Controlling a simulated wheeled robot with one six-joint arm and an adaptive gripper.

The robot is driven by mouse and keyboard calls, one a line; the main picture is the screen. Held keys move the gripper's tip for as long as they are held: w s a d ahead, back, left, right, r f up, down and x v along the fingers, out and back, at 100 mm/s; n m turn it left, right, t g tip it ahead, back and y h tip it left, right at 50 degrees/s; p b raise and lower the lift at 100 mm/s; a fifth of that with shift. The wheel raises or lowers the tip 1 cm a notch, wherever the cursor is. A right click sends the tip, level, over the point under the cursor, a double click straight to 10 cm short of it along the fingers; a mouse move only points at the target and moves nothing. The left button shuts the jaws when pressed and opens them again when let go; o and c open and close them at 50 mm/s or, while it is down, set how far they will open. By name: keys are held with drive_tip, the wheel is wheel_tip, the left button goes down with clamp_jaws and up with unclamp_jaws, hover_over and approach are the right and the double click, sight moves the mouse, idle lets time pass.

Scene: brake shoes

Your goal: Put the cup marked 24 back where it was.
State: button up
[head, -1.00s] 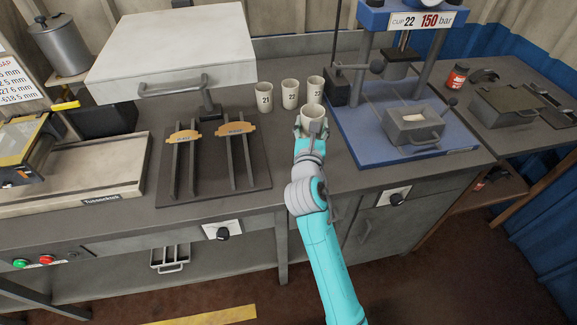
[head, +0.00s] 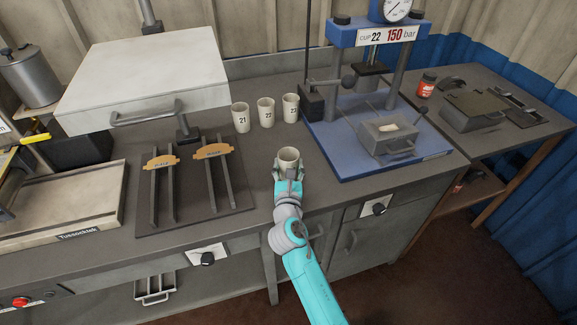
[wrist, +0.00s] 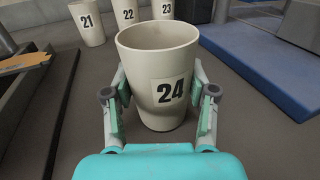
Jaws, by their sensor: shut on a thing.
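The cup marked 24 (wrist: 158,62) is a cream cup, upright, with its label facing the wrist camera. My gripper (wrist: 160,100) is shut on it, one finger on each side. In the head view the cup 24 (head: 289,157) is at the front of the bench, held in my gripper (head: 288,174). I cannot tell whether its base touches the bench. The cups marked 21 (head: 241,118), 22 (head: 266,112) and 23 (head: 290,108) stand in a row behind it, and they also show at the top of the wrist view.
A dark rack with two brake shoes (head: 160,160) lies to the left of cup 24. A blue press (head: 320,130) with a gauge and a sign reading cup 22, 150 bar stands to the right.

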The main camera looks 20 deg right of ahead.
drive_tip(key=shift+f, duration=0.1)
drive_tip(key=o, duration=1.3)
drive_tip(key=shift+c, duration=0.2)
drive_tip(key=v, duration=1.2)
